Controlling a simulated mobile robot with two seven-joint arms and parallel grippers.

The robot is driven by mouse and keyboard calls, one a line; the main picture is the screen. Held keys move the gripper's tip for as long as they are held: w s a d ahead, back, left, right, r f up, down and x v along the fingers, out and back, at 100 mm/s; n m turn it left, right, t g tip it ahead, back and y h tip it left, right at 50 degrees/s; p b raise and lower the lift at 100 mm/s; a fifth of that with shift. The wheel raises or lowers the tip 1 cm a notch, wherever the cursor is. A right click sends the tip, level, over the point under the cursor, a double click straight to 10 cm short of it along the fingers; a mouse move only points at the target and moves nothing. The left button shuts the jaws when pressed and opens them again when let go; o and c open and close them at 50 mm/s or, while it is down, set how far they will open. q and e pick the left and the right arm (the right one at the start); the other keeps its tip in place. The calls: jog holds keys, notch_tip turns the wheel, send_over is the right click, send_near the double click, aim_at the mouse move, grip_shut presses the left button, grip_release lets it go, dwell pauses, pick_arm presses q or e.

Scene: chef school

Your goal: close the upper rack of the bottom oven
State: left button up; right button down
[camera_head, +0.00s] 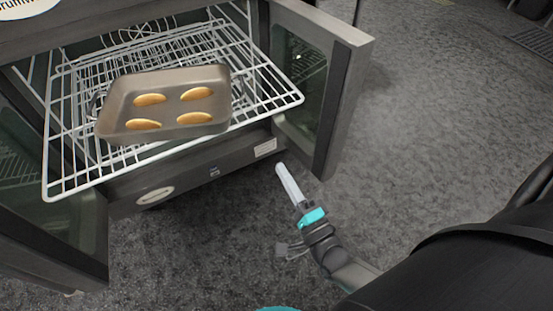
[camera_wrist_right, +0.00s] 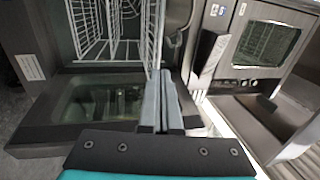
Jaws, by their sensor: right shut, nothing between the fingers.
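The bottom oven (camera_head: 125,188) stands open in the head view. A white wire rack (camera_head: 64,186) sticks out of it toward me, past the oven's front edge. A baking tray (camera_head: 188,77) with several golden pastries rests on this rack. My right gripper (camera_head: 281,169) is shut and empty, just in front of the oven near the right door's lower end, apart from the rack. Its closed fingers (camera_wrist_right: 165,103) show in the right wrist view, with white rack wires (camera_wrist_right: 112,30) beyond them. My left gripper is not in view.
The right oven door (camera_head: 318,90) and the left oven door (camera_head: 45,225) both stand open, flanking the rack. The grey floor (camera_head: 430,110) is clear to the right. Another glass-fronted appliance (camera_wrist_right: 265,43) shows in the right wrist view.

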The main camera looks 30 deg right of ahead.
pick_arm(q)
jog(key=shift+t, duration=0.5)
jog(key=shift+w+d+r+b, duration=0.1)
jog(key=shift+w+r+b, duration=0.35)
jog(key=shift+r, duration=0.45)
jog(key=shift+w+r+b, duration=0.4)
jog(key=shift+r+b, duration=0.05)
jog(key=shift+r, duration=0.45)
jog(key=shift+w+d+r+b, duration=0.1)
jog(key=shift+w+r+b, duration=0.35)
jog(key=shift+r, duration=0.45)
pick_arm(e)
jog(key=w+r, duration=0.2)
jog(key=w, duration=1)
jog(key=shift+w+a+r, duration=0.2)
jog(key=shift+w, duration=0.05)
